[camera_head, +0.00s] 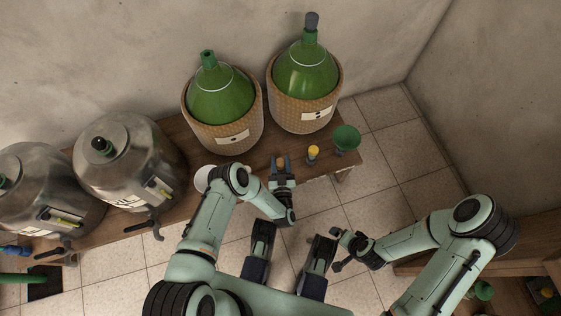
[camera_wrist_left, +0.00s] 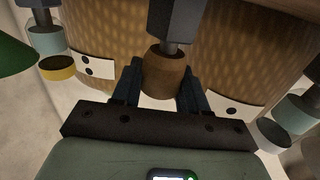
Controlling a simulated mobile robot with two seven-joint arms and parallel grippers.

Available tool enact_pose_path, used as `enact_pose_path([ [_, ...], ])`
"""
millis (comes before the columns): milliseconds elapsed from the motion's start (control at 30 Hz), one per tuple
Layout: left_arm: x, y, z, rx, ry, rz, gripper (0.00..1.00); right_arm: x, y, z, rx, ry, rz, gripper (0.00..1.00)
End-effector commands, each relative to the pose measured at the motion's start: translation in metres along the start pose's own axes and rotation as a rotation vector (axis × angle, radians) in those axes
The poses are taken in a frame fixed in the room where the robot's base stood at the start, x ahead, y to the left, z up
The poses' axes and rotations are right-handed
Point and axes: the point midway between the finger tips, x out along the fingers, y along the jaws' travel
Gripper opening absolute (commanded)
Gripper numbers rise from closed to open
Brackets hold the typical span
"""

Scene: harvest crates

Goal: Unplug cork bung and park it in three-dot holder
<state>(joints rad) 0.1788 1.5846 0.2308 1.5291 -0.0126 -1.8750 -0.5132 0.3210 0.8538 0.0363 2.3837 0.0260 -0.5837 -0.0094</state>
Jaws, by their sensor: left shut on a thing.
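My left gripper (camera_head: 281,162) is shut on a brown cork bung (camera_wrist_left: 167,72), which sits between its two fingers in the left wrist view. A dark grey stem (camera_wrist_left: 176,20) adjoins the cork; I cannot tell whether it is a stand or part of the bung. In the head view the cork (camera_head: 281,161) shows small, over the bench edge area. A yellow-topped piece (camera_head: 313,152) stands beside it to the right. I cannot make out a three-dot mark. My right gripper (camera_head: 337,249) seems empty, its dark fingers apart, away from the bench.
Two green demijohns in wicker, one at left (camera_head: 222,95) and one with a grey stopper (camera_head: 305,72), stand behind the gripper. A green funnel (camera_head: 346,138) is at the bench's right end. Steel tanks (camera_head: 130,165) stand left. A white round thing (camera_head: 203,178) is beside my left arm.

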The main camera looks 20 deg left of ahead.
Motion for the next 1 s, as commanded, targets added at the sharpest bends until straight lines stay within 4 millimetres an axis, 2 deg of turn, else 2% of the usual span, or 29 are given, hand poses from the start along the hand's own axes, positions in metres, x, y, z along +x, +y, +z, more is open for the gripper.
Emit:
enact_pose_path([
  [133, 0.0, 0.0, 0.004, 0.0, 0.0, 0.0, 0.14, 0.003, 0.001, 0.0, 0.0, -0.001, 0.0, 1.0],
  [167, 0.0, 0.0, 0.004, 0.0, 0.0, 0.0, 0.46, 0.003, 0.001, 0.0, 0.0, -0.001, 0.0, 1.0],
  [233, 0.0, 0.0, 0.004, 0.0, 0.0, 0.0, 0.69, 0.003, 0.001, 0.0, 0.0, -0.001, 0.0, 1.0],
  [267, 0.0, 0.0, 0.004, 0.0, 0.0, 0.0, 0.73, 0.003, 0.001, 0.0, 0.0, -0.001, 0.0, 1.0],
  [567, 0.0, 0.0, 0.004, 0.0, -0.001, 0.0, 0.73, 0.003, 0.001, 0.001, 0.001, -0.002, 0.002, 1.0],
  [667, 0.0, 0.0, 0.004, 0.0, -0.001, 0.0, 0.73, 0.004, 0.007, 0.003, 0.008, -0.011, 0.013, 1.0],
  [767, -0.001, 0.0, 0.004, 0.0, -0.001, 0.001, 0.73, 0.005, 0.021, 0.009, 0.026, -0.033, 0.042, 1.0],
  [933, 0.0, 0.0, -0.04, -0.001, 0.003, 0.001, 0.73, -0.02, -0.005, -0.019, 0.0, 0.053, -0.003, 1.0],
  [1000, 0.0, 0.0, -0.058, -0.001, 0.003, 0.002, 0.73, -0.029, -0.007, -0.004, -0.001, 0.012, -0.004, 1.0],
])
